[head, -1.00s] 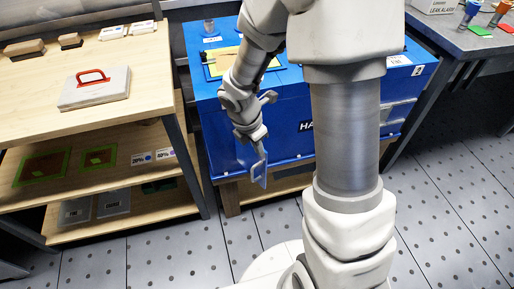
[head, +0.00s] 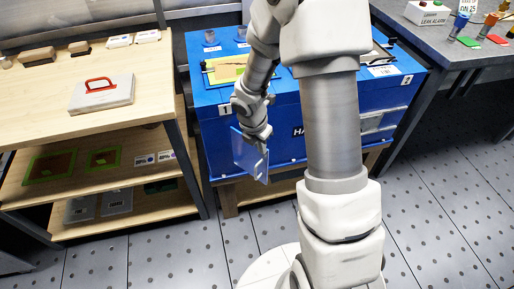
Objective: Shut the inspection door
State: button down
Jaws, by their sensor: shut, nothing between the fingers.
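The inspection door is a pale blue panel (head: 248,156) at the front left of the blue cabinet (head: 286,119). It stands out from the cabinet front at an angle, so it is ajar. My gripper (head: 262,147) is at the door's upper right part, with its fingers close against the panel. It is shut and does not grip the door. I cannot tell whether the fingertips touch the panel. The hinge side and the opening behind the door are hard to make out.
A wooden bench (head: 60,118) with a red-handled plate (head: 101,93) stands to the left. A grey table (head: 455,45) with a leak alarm box (head: 427,13) stands at the right. My arm hides part of the cabinet front. The floor (head: 140,256) in front is clear.

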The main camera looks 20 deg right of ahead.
aim_at(275, 118)
jog(key=shift+w+d+n+t+y+p, duration=0.3)
jog(key=shift+w+d+n+p, duration=1.35)
jog(key=shift+p, duration=1.55)
jog(key=shift+w+d+n+t+y+p, duration=0.1)
jog(key=shift+w+d+n+y+p, duration=0.25)
jog(key=shift+w+d+n+p, duration=1.95)
jog(key=shift+w+d+n+t+y+p, duration=0.3)
jog(key=shift+w+n+p, duration=0.75)
jog(key=shift+p, duration=3)
jog(key=shift+w+a+m, duration=0.1)
jog(key=shift+w+m, duration=0.2)
jog(key=shift+s, duration=0.15)
